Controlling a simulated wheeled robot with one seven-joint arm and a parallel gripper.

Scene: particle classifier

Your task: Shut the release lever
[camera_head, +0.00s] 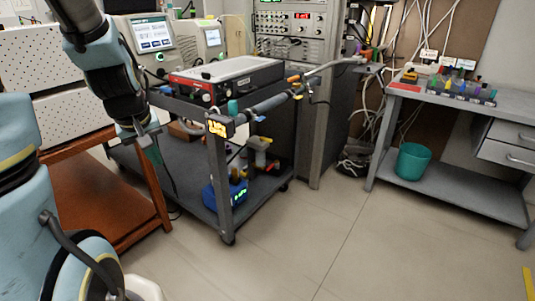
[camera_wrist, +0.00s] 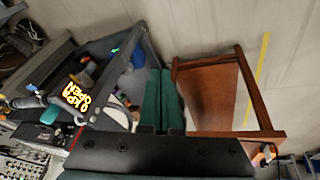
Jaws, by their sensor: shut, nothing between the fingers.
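A dark tube assembly (camera_head: 268,104) runs along the near right edge of the grey cart's top. A small box with a glowing yellow display (camera_head: 218,127) sits at its near end. The display also shows in the wrist view (camera_wrist: 76,97), where it seems to read 0 kPa and OPEN. Small teal and orange parts stand out along the tube; I cannot tell which one is the release lever. My gripper (camera_head: 154,160) points down beside the cart's near left side, left of the display and apart from it. Its green fingers (camera_wrist: 166,98) are together and empty.
A grey cart (camera_head: 190,108) carries a black and red instrument (camera_head: 225,80), with bottles on its lower shelf. A brown wooden table (camera_head: 105,190) stands close to the left. A grey bench (camera_head: 450,95) is at the right. The floor (camera_head: 290,230) in front is clear.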

